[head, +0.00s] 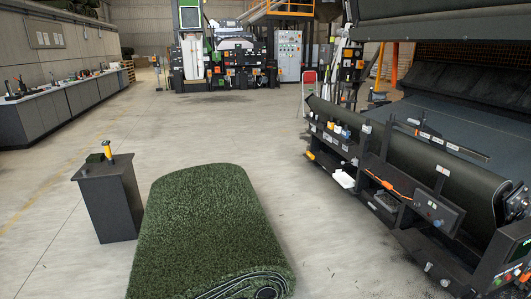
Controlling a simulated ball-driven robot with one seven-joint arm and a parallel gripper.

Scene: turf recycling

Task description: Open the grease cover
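I cannot pick out the grease cover for certain in the head view. A long dark machine (389,209) stands on the right, with boxes, small bottles and panels along its front shelf. A flat dark panel (433,200) with small labels is mounted near its right end, and I cannot tell whether it is a cover. My gripper is not in view.
A green turf roll (205,225) lies on the floor in the foreground. A dark pedestal (109,203) left of it bears a yellow-topped object (107,150). A workbench (75,98) lines the left wall. Open floor (235,118) lies in the middle.

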